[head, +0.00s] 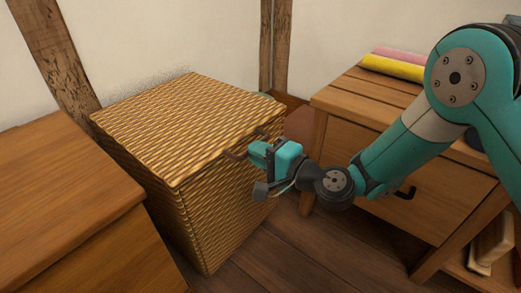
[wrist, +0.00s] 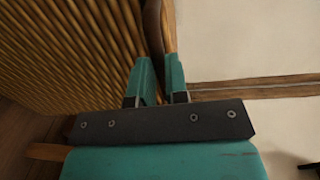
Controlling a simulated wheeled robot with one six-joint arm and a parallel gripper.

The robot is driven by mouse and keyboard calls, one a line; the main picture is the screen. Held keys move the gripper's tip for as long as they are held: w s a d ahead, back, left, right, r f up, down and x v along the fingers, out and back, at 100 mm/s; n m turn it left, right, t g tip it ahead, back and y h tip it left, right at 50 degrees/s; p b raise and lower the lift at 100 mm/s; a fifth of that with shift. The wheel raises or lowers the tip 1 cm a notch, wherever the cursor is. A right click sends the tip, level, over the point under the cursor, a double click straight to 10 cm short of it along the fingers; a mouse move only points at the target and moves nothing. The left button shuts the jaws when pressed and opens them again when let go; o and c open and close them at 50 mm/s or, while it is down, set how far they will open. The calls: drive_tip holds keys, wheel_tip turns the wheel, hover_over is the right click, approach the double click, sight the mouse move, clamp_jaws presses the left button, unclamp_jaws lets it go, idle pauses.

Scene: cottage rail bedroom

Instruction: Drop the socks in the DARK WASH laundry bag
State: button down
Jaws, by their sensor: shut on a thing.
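No socks and no bag marked DARK WASH show in either view. A woven wicker hamper (head: 180,115) with a flat top stands in the middle of the head view, and its top looks closed. A brown handle (head: 236,155) sits at its upper front right edge. My gripper (head: 256,149) is at this handle, with its teal fingers shut on it. In the wrist view, the fingers (wrist: 160,70) close around the brown bar of the handle (wrist: 154,28), and the wicker (wrist: 60,50) fills the left. The inside of the hamper is hidden.
A wooden cabinet (head: 60,190) stands close on the left. A wooden nightstand (head: 375,165) with a drawer is on the right, with a yellow item (head: 392,67) and a pink item (head: 405,55) on top. Books (head: 490,245) sit low right. Bare floor (head: 300,250) shows between them.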

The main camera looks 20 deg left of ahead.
drive_tip(key=shift+s+f+b, duration=0.1)
drive_tip(key=shift+f+b, duration=0.3)
drive_tip(key=shift+f, duration=0.5)
drive_tip(key=c, duration=1.1)
unclamp_jaws()
drive_tip(key=shift+f, duration=0.15)
drive_tip(key=shift+r, duration=0.25)
drive_tip(key=shift+d, duration=0.1)
drive_tip(key=b+v, duration=0.6)
drive_tip(key=v, duration=0.2)
drive_tip(key=b+v, duration=0.7)
drive_tip(key=v, duration=0.2)
drive_tip(key=shift+d+r, duration=0.15)
drive_tip(key=shift+r, duration=0.05)
